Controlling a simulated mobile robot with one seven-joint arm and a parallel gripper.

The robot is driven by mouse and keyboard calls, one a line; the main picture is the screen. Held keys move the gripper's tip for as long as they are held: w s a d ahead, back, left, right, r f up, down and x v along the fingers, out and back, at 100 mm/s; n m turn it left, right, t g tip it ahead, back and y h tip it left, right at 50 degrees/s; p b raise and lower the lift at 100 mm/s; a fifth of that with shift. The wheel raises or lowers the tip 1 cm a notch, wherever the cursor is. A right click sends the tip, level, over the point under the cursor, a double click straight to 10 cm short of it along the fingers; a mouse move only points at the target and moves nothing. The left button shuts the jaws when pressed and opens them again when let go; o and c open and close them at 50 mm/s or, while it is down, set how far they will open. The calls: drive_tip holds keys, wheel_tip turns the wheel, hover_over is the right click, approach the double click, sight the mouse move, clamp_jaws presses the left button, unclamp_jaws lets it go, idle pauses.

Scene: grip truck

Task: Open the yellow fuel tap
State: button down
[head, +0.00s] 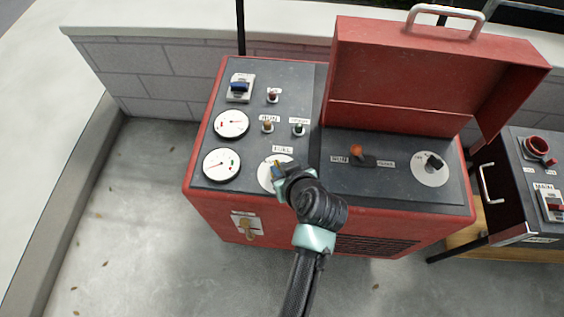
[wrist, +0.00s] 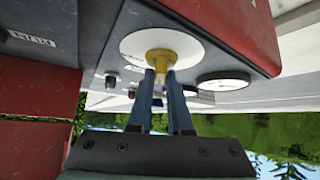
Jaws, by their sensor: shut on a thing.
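The yellow fuel tap (wrist: 161,60) sits on a round white plate (wrist: 143,45) in the wrist view. In the head view the white plate (head: 266,181) lies under the FUEL label on the red machine's dark panel, and my arm hides most of the tap. My gripper (wrist: 163,78) is shut on the tap, with its two blue fingers on either side of the yellow part. In the head view my gripper (head: 279,170) reaches down onto the plate. The exact turn of the tap is hard to tell.
The red machine (head: 400,205) has an open red lid (head: 425,85) at its right. Two gauges (head: 221,165), a blue switch (head: 239,87) and small knobs are left and above. An orange lever (head: 356,151) stands to the right. A second unit (head: 515,190) is at far right.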

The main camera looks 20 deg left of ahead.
drive_tip(key=m+p, duration=0.1)
drive_tip(key=m+t+h+p, duration=0.1)
drive_tip(key=m+h+p, duration=0.1)
drive_tip(key=shift+s+a+r+m+t+p, duration=0.2)
drive_tip(key=shift+r+m+t+p, duration=0.1)
drive_tip(key=m+h, duration=0.1)
drive_tip(key=m+h+p, duration=0.1)
drive_tip(key=m, duration=0.1)
drive_tip(key=shift+a+f+t+h, duration=0.2)
drive_tip(key=shift+a+t+h, duration=0.05)
drive_tip(key=shift+t+h, duration=0.15)
drive_tip(key=m+h, duration=0.1)
drive_tip(key=m, duration=0.1)
drive_tip(key=m+h+b, duration=0.1)
drive_tip(key=m, duration=0.1)
drive_tip(key=shift+w+a+f+h, duration=0.1)
drive_tip(key=shift+a+f+h, duration=0.1)
drive_tip(key=shift+h, duration=0.2)
drive_tip(key=shift+a+m+g+h+b, duration=0.1)
drive_tip(key=shift+m+g+h+b, duration=0.4)
drive_tip(key=shift+m+h+b, duration=1.35)
drive_tip(key=shift+r+m+y, duration=0.1)
drive_tip(key=shift+m+y, duration=0.15)
drive_tip(key=shift+m, duration=0.1)
drive_tip(key=c, duration=0.8)
unclamp_jaws()
drive_tip(key=shift+c, duration=0.2)
drive_tip(key=p+v, duration=0.2)
drive_tip(key=v, duration=1.1)
